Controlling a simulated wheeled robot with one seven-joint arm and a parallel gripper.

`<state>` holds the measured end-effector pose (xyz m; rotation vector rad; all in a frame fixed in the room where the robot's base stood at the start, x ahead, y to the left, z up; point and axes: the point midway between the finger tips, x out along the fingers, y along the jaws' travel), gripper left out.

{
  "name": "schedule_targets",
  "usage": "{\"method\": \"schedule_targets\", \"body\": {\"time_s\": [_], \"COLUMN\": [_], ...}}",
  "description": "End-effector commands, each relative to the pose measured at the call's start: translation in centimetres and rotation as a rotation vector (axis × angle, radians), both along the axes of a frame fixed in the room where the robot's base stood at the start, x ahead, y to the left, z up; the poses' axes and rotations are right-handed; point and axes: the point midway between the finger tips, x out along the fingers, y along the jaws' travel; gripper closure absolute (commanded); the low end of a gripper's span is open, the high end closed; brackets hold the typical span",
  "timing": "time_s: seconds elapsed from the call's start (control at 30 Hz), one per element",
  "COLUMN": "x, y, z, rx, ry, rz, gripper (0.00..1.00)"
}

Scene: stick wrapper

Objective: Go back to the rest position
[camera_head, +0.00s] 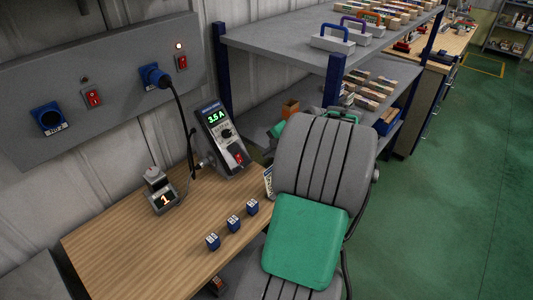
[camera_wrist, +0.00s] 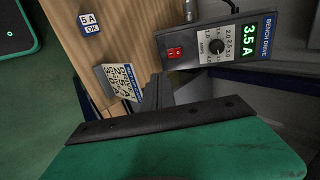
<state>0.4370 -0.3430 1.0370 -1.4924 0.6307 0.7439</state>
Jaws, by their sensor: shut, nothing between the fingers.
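My gripper (camera_wrist: 158,88) shows in the wrist view as dark fingers closed together beyond a black bar and a green body. Nothing is between the fingers. In the head view my grey and green arm fills the middle right, and the fingers are hidden behind it. The fingers point toward the bench drive (camera_wrist: 215,40), which reads 3.5 A and has a red switch and a dial. The bench drive also stands at the back of the wooden table (camera_head: 130,240) in the head view (camera_head: 222,140).
Several small blue blocks, one of them at the front (camera_head: 212,241), stand on the table. A grey device (camera_head: 160,190) showing 1 is at left. A printed card (camera_wrist: 120,82) is close to the fingers. A wall panel (camera_head: 120,70) has a cable plugged in. A shelf (camera_head: 285,40) stands behind; green floor (camera_head: 450,180) is clear.

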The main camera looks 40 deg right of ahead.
Motion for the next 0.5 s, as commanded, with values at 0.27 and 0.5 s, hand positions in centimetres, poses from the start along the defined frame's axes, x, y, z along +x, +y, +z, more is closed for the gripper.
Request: {"method": "schedule_targets", "body": {"time_s": [0.27, 0.5], "x": [-0.1, -7.1], "y": [0.2, 1.5], "z": [-0.2, -6.8], "rx": [-0.074, -0.184], "ry": [0.003, 0.237], "rz": [0.102, 0.369], "gripper": [1.0, 1.0]}}
